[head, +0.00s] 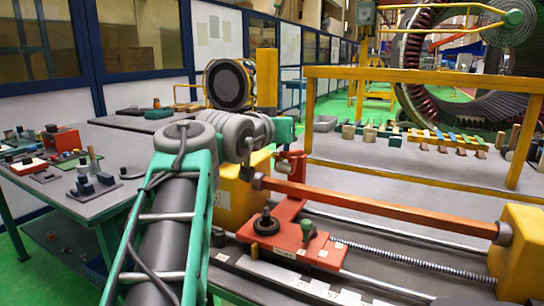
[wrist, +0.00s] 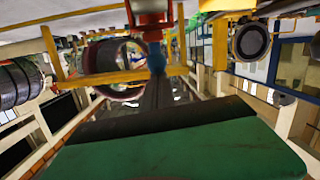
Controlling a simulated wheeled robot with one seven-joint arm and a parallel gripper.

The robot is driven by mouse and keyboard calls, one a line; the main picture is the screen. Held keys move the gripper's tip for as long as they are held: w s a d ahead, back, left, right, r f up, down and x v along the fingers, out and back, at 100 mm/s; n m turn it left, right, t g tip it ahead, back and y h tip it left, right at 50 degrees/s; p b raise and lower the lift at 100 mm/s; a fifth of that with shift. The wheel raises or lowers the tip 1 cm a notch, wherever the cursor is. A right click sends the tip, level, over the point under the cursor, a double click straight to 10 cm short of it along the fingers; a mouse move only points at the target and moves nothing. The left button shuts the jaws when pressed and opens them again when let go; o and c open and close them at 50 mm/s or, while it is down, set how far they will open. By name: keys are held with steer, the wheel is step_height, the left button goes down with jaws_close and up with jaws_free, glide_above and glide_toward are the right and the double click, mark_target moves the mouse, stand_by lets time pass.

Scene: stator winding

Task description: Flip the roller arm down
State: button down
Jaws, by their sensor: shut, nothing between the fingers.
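The red carriage (head: 285,240) sits on the rails of the winding bench, with a black knob (head: 266,224) and a green knob (head: 307,228) on it. An upright red piece (head: 293,165), apparently the roller arm, rises at its back, partly hidden by the orange bar. In the wrist view a red part (wrist: 150,14) with a blue piece (wrist: 156,57) below it shows at the top centre. My gripper (wrist: 157,80) is shut and empty, its dark fingers close to the blue piece; whether they touch, I cannot tell. In the head view my fingers cannot be made out near the red upright.
A long orange bar (head: 380,206) runs between two yellow blocks (head: 520,250) above the carriage. A threaded screw (head: 420,263) lies below it. A grey table (head: 110,200) with small parts stands left. A yellow railing (head: 430,78) stands behind.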

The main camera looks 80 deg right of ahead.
steer(key=a+f+h+b, duration=0.1)
steer(key=b, duration=0.2)
steer(key=f+h+b, duration=0.1)
steer(key=b, duration=0.1)
steer(key=shift+w+a+f+b, duration=0.3)
steer(key=shift+a+b, duration=0.1)
steer(key=shift+a+f+b, duration=0.15)
steer(key=shift+b, duration=0.25)
steer(key=shift+f, duration=0.15)
steer(key=r+p, duration=0.2)
steer(key=d+r+p, duration=0.1)
steer(key=r+p, duration=0.1)
steer(key=r, duration=0.1)
steer(key=w+a+f+b, duration=0.1)
steer(key=w+a+b, duration=0.1)
steer(key=a, duration=0.8)
steer(key=shift+b, duration=0.8)
